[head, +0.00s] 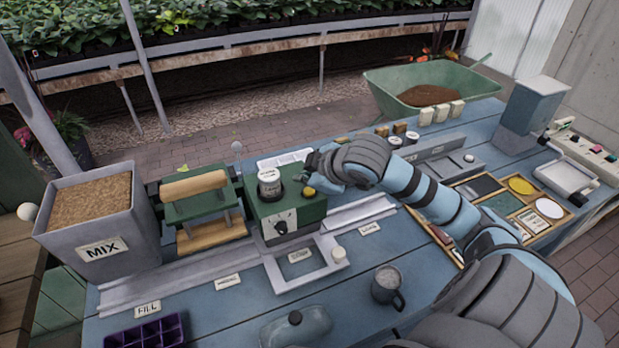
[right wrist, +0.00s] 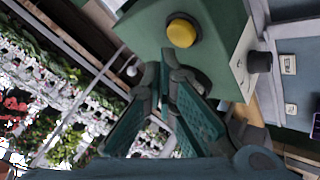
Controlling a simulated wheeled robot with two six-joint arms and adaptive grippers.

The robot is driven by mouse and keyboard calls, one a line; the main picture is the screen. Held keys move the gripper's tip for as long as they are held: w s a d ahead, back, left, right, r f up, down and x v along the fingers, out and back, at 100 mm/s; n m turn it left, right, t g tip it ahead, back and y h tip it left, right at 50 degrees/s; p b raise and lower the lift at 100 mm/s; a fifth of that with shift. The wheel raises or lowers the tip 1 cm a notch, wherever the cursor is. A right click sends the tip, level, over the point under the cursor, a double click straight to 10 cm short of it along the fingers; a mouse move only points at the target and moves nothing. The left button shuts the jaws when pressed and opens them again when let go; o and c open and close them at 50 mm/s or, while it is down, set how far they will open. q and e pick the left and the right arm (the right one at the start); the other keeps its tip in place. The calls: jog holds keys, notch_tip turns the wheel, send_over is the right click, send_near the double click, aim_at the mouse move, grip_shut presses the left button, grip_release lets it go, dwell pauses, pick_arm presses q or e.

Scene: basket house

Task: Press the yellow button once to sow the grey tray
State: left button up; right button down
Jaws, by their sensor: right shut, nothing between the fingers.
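The yellow button (head: 309,191) sits on top of a green box (head: 290,208) with a black dial on its front. In the right wrist view the yellow button (right wrist: 182,33) stands proud of the green box (right wrist: 217,50). My right gripper (head: 314,168) is shut and empty, over the back right of the box. In the right wrist view its fingertips (right wrist: 170,62) are close to the button, apart from it in the picture. A grey frame (head: 302,272) lies on the rail in front of the box; I cannot tell if it is the grey tray. My left gripper is out of view.
A white jar (head: 269,183) stands on the box, left of the button. A MIX hopper (head: 103,220) and a green roller stand (head: 197,205) are to the left. A mug (head: 387,287) and a purple tray (head: 146,333) are near the front. A grey dispenser (head: 532,112) stands at the right.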

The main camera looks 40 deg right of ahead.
aim_at(307, 192)
jog(key=shift+f, duration=0.15)
jog(key=shift+f, duration=0.25)
jog(key=shift+f, duration=0.6)
dwell(0.9)
jog(key=shift+r+p, duration=1)
jog(key=shift+p, duration=0.2)
notch_tip(307, 192, up, 5)
jog(key=p, duration=0.6)
jog(key=shift+r, duration=0.1)
